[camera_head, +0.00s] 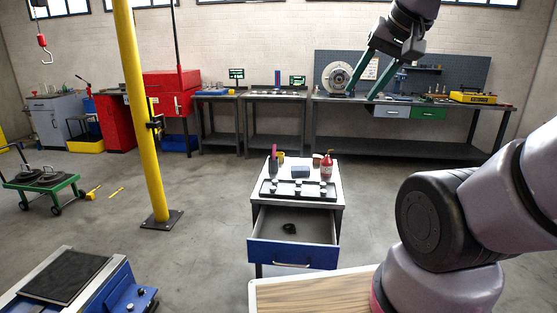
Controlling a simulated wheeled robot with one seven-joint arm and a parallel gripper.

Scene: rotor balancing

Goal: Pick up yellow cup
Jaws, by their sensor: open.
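A small yellow cup-like object (281,158) stands near the back edge of the small cart's top, at the middle of the view. It is too small to make out its details. My gripper (361,95) hangs at the upper right with two long green fingers apart and nothing seen between them. In the picture it is above and to the right of the yellow cup, clearly apart from it.
The cart (338,188) also holds a red bottle (327,168), a blue block (300,171), a dark tray (263,189) and a dark-and-pink upright item (273,163). Its drawer (262,251) is pulled out, with a black object (289,227) inside. A yellow post (139,110) stands left.

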